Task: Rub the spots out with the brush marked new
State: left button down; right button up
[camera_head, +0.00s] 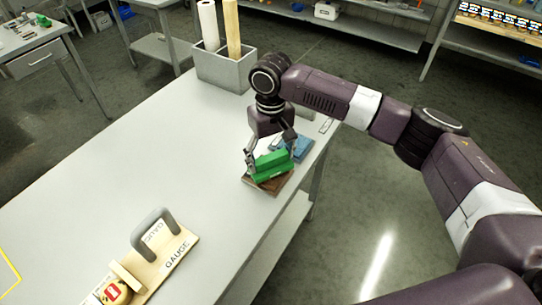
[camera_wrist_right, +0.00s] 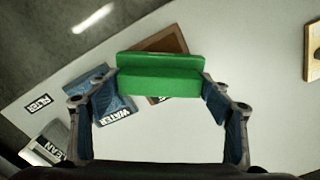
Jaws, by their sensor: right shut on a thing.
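My right gripper (camera_head: 271,160) is shut on a green block-shaped brush (camera_head: 272,167), with a finger at each end of it. In the right wrist view the green brush (camera_wrist_right: 159,83) spans between the fingertips. A small pale mark shows on it in the head view, too small to read. The brush is over a brown block or pad (camera_head: 268,185) near the table's right edge; I cannot tell whether they touch. No spots can be made out. My left gripper is not in view.
A blue item marked WATER (camera_wrist_right: 113,105) lies beside the brush. Labels reading FILTER (camera_wrist_right: 40,104) and partly "LEAN" (camera_wrist_right: 50,148) are near it. The table's middle is clear.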

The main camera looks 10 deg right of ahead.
aim_at(271, 157)
jog(key=shift+s+f+p, duration=0.15)
jog(key=shift+f+p, duration=0.05)
jog(key=shift+p, duration=0.1)
dwell(1.1)
notch_tip(271, 157, up, 7)
jog(key=p, duration=0.9)
jog(key=shift+r, duration=0.2)
jog(key=shift+w, duration=0.2)
